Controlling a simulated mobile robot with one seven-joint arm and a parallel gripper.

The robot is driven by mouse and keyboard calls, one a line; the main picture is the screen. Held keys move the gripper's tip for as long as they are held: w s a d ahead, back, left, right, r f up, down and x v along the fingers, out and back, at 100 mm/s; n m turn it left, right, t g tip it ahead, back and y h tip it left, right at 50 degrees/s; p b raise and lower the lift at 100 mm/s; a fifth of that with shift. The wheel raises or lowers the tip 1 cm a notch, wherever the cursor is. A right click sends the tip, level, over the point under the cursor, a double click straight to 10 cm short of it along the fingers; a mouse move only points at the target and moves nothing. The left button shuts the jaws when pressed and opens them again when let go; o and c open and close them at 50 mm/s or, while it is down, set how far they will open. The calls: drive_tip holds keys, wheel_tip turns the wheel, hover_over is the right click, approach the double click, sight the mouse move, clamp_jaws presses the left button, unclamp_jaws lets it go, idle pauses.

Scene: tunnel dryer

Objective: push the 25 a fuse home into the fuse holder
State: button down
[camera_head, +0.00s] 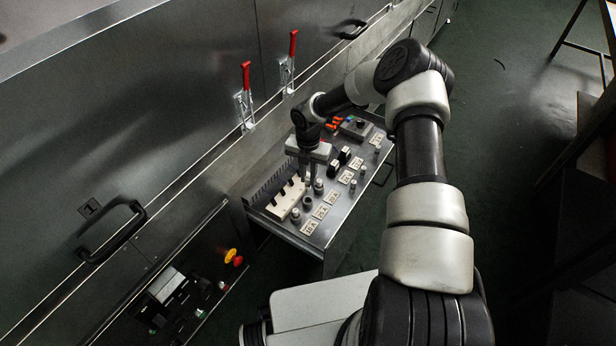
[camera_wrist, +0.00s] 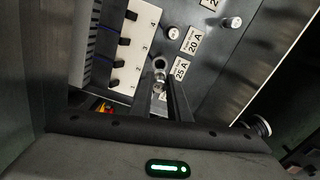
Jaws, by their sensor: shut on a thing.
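My gripper (camera_head: 308,182) is over the small panel of fuse positions, its fingers pointing down. In the wrist view my gripper (camera_wrist: 160,84) is shut on a small light metallic piece, taken as the 25 A fuse (camera_wrist: 160,76), at its fingertips. The fuse is beside the 25 A label (camera_wrist: 181,69). A round, ring-like fuse holder (camera_wrist: 160,63) shows right at the fuse's end. The fuse seems lined up with it or partly in it; how deep it sits I cannot tell. In the head view the fingers hide the fuse.
A 20 A label (camera_wrist: 194,40) and a capped fuse position (camera_wrist: 173,32) are close by. A white block with black switches (camera_wrist: 127,47) stands to the left. Red-handled clamps (camera_head: 246,82) rise behind the panel. A labelled metal tray (camera_head: 335,228) surrounds the work.

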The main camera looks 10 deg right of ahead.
sight(308, 186)
drive_tip(key=shift+f+b, duration=1.85)
drive_tip(key=shift+f, duration=0.8)
drive_tip(key=shift+b, duration=0.35)
drive_tip(key=shift+f, duration=1.75)
drive_tip(key=c, duration=1.6)
unclamp_jaws()
drive_tip(key=shift+f, duration=0.1)
wheel_tip(308, 186, up, 18)
drive_tip(key=p, duration=0.4)
drive_tip(key=shift+f, duration=0.25)
